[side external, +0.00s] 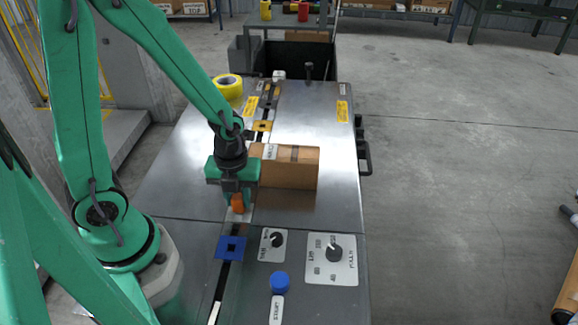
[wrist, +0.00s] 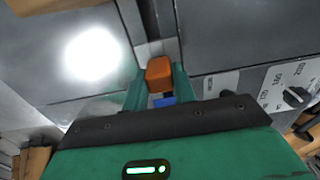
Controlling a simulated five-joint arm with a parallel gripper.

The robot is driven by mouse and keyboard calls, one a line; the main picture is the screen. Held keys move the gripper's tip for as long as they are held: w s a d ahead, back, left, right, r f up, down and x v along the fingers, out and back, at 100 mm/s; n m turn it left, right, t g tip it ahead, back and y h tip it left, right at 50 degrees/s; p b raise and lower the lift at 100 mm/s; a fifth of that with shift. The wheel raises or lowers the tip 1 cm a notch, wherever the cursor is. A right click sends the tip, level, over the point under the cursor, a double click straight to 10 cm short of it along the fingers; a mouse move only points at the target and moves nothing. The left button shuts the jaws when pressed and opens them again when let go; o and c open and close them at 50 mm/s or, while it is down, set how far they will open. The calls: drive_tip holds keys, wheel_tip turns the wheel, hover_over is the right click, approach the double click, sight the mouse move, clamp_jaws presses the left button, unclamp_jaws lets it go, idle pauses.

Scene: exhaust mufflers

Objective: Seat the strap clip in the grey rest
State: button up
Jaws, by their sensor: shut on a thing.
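My gripper (side external: 238,200) is shut on an orange block (side external: 238,204), which I take to be the strap clip. In the wrist view the clip (wrist: 159,73) sits between the two green fingers (wrist: 158,88). A pale grey plate, apparently the grey rest (wrist: 155,48), lies across the dark slot just beyond the clip. In the side view the plate (side external: 242,216) shows partly beneath the gripper. The clip is low over or at the plate. I cannot tell whether they touch. The fingers hide part of the clip.
A cardboard box (side external: 288,167) stands close right of my gripper. A blue square plate (side external: 231,248) and a yellow one (side external: 262,126) lie along the slot. Dial panels (side external: 332,260) and a blue knob (side external: 280,282) are at the front. A yellow tape roll (side external: 228,86) is farther back.

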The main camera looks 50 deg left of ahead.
drive_tip(key=shift+f, duration=0.25)
drive_tip(key=o, duration=1)
drive_tip(key=shift+r, duration=0.2)
drive_tip(key=shift+r, duration=3.7)
drive_tip(key=shift+r, duration=0.1)
wheel_tip(320, 180, up, 2)
drive_tip(key=n, duration=0.3)
drive_tip(key=shift+w+a+r+n+t, duration=0.1)
drive_tip(key=shift+w+n+t, duration=0.05)
drive_tip(key=shift+n+t, duration=0.25)
drive_tip(key=s+r+n+t, duration=0.1)
drive_tip(key=r+n, duration=0.3)
drive_tip(key=n, duration=0.3)
drive_tip(key=s+r+n+t, duration=0.1)
drive_tip(key=r+n, duration=0.3)
drive_tip(key=n, duration=0.4)
drive_tip(key=s+a+r+n+t, duration=0.1)
drive_tip(key=r+n, duration=0.3)
drive_tip(key=n, duration=0.4)
drive_tip(key=shift+r+t, duration=0.35)
drive_tip(key=shift+t, duration=0.55)
